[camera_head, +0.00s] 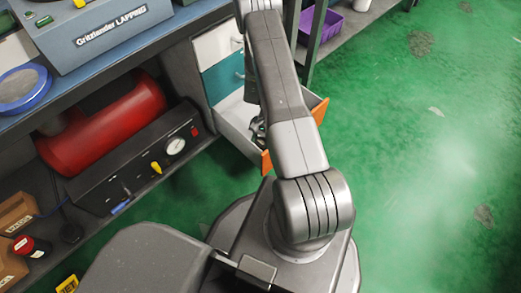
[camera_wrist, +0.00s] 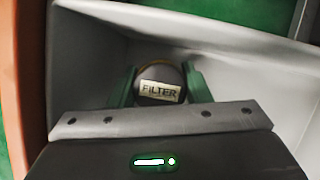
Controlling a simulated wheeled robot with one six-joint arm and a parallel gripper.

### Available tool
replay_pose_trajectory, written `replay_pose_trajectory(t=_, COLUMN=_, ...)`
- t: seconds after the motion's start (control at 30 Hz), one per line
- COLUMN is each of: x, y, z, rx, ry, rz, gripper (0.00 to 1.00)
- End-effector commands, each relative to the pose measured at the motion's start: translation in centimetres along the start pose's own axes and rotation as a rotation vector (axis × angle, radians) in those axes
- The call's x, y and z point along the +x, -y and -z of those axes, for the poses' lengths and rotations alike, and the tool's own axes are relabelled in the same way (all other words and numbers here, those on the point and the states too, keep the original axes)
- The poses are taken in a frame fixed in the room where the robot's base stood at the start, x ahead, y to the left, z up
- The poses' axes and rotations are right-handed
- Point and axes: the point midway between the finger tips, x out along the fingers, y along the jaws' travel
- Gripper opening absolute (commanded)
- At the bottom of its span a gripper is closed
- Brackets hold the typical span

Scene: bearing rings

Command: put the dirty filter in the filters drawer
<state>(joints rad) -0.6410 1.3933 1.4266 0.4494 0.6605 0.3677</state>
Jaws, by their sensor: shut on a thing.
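The filter (camera_wrist: 161,74) is a dark round piece with a pale label reading FILTER. It sits between the two green fingers of my gripper (camera_wrist: 160,84), which is shut on it. In the wrist view, the pale walls of an open drawer (camera_wrist: 235,26) surround the gripper and filter. In the head view, this is the lowest drawer (camera_head: 236,138), pulled out, with an orange front. My gripper (camera_head: 258,129) shows partly inside it, and my arm covers much of the drawer. I cannot tell whether the filter touches the drawer's bottom.
Closed white (camera_head: 215,45) and teal (camera_head: 222,78) drawers sit above the open one. Left are a workbench, a red tank (camera_head: 105,118) and a gauge panel (camera_head: 135,165). A purple bin (camera_head: 322,24) stands behind. Green floor at right is clear.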

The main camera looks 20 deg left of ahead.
Motion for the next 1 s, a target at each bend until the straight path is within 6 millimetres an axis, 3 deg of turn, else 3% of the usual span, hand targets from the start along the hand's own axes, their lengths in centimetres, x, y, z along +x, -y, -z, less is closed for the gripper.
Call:
replay_pose_trajectory(t=0.33, x=3.7, y=0.0, z=1.5, rx=0.001, ry=0.001, rz=0.000, gripper=0.20)
replay_pose_trajectory(t=0.73, x=4.2, y=0.0, z=1.7, rx=0.000, ry=0.000, rz=0.000, gripper=0.20)
replay_pose_trajectory(t=0.77, x=4.0, y=0.0, z=1.7, rx=0.000, ry=0.000, rz=0.000, gripper=0.49)
replay_pose_trajectory(t=0.83, x=4.0, y=0.0, z=1.6, rx=0.000, ry=0.000, rz=0.000, gripper=0.63)
replay_pose_trajectory(t=1.0, x=4.0, y=0.0, z=1.6, rx=0.000, ry=0.000, rz=0.000, gripper=0.65)
